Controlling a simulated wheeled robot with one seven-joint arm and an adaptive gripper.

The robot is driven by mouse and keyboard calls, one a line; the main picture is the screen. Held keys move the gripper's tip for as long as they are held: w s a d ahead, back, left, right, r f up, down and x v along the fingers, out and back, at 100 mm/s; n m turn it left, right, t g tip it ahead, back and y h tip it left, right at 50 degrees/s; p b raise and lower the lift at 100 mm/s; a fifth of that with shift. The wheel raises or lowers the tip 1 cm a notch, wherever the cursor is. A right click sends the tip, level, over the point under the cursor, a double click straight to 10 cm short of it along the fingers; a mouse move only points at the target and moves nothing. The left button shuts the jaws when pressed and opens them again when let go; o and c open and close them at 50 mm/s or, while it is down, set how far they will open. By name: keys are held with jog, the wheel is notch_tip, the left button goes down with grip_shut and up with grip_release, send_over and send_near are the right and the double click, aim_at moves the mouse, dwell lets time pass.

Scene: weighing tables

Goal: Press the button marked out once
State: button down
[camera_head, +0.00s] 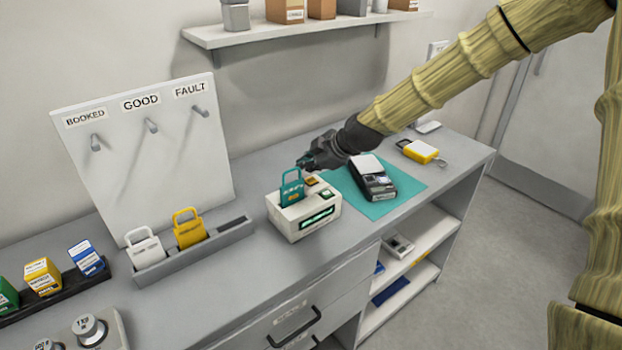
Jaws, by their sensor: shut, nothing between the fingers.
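A cream box-shaped device (286,225) stands on the counter, with a teal tag (291,191) upright in its top and a lit green display (318,219) on its front. Two small buttons sit on its top: a yellowish one (312,181) and a dark green one (326,194). Their markings are too small to read, so I cannot tell which says out. My gripper (303,164) is shut and empty. It appears just above and behind the device, close to the tag's top. Whether it touches anything is unclear.
A black-and-grey instrument (378,185) stands on a teal mat (408,176) to the right. A grey rack (195,251) holds white and yellow tags to the left. A pegboard (160,160) labelled BOOKED, GOOD and FAULT leans behind. The counter front is clear.

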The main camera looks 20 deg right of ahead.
aim_at(309, 182)
jog(key=shift+r+p, duration=0.85)
jog(key=shift+r, duration=1)
jog(key=shift+r, duration=0.1)
